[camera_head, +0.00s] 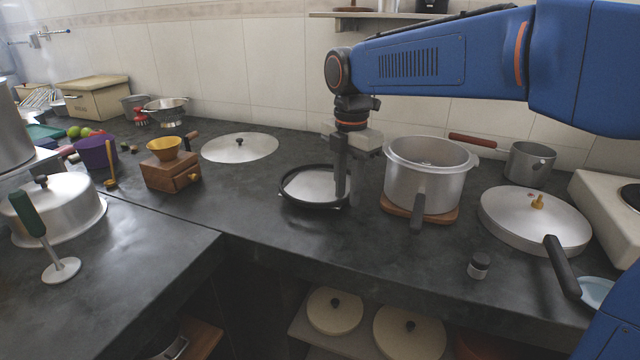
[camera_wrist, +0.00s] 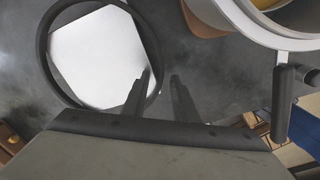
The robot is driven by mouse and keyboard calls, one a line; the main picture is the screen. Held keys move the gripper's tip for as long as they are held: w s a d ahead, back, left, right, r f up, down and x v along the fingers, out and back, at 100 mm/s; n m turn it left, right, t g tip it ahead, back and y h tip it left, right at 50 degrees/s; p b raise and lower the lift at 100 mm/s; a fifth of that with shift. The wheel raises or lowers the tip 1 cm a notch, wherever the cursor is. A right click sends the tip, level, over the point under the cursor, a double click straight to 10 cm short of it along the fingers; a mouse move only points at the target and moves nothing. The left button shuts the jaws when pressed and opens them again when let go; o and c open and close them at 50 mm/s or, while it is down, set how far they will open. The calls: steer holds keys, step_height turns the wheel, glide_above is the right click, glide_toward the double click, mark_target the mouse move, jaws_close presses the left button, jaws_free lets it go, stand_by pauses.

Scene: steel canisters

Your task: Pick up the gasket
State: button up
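The gasket (camera_head: 282,192) is a black ring lying on the dark counter around a pale, shiny plate (camera_head: 308,188). In the wrist view the gasket (camera_wrist: 43,48) shows at upper left, with the plate (camera_wrist: 95,55) inside it. My gripper (camera_head: 345,193) points down at the right side of the gasket. In the wrist view my gripper (camera_wrist: 161,83) is open, with one finger over the inside of the ring and the other outside it. The ring's right edge appears between the fingertips. I cannot tell whether the fingers touch it.
A steel pot (camera_head: 425,185) on a wooden board (camera_head: 440,216) stands close to the right of my gripper.

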jaws_close()
